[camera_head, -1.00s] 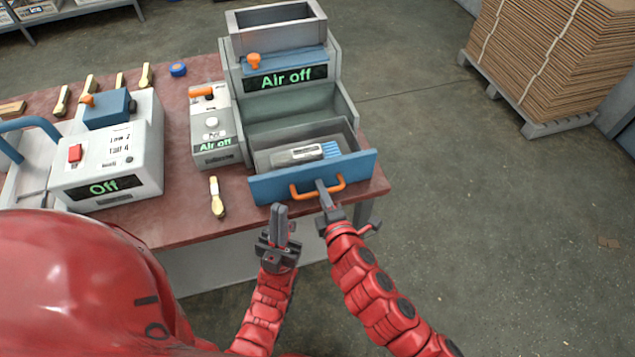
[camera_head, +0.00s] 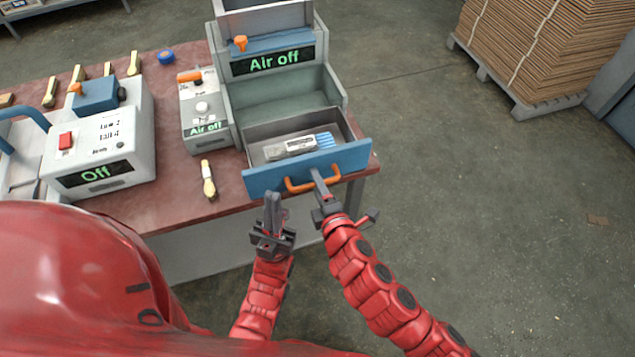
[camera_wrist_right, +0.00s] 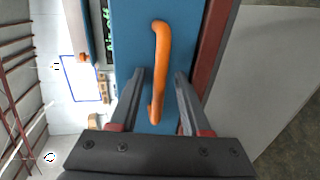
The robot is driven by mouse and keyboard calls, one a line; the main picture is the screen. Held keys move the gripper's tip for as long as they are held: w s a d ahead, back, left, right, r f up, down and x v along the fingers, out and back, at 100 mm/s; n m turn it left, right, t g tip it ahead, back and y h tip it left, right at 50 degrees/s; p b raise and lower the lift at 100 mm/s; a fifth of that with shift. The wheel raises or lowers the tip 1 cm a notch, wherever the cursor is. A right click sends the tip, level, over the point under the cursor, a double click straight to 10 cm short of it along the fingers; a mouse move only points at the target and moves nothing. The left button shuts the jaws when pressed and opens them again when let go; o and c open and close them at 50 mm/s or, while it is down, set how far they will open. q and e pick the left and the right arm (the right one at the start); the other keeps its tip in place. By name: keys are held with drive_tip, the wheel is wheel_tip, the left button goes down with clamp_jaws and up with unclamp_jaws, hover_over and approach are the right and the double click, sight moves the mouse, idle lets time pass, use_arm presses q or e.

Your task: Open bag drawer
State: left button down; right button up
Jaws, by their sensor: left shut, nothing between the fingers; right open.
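The bag drawer (camera_head: 262,181) has a blue front and an orange handle (camera_head: 300,187). It stands pulled out of the grey machine, and a packet with a blue end (camera_head: 299,146) lies inside. My right gripper (camera_head: 318,178) is at the handle's right part. In the right wrist view the blue front and the orange handle (camera_wrist_right: 160,60) show, with the lower end of the handle between the open fingers (camera_wrist_right: 160,95). I cannot tell whether they touch it. My left gripper (camera_head: 272,205) is shut and empty, in front of the drawer's left part and apart from it.
The machine's display (camera_head: 273,61) reads "Air off". A smaller control box (camera_head: 205,110) and a white sealer reading "Off" (camera_head: 100,150) stand to the left on the red table (camera_head: 170,205). Floor is free at right.

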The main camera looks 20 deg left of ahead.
drive_tip(key=p+v, duration=0.5)
drive_tip(key=v, duration=1.2)
drive_tip(key=shift+s, duration=0.15)
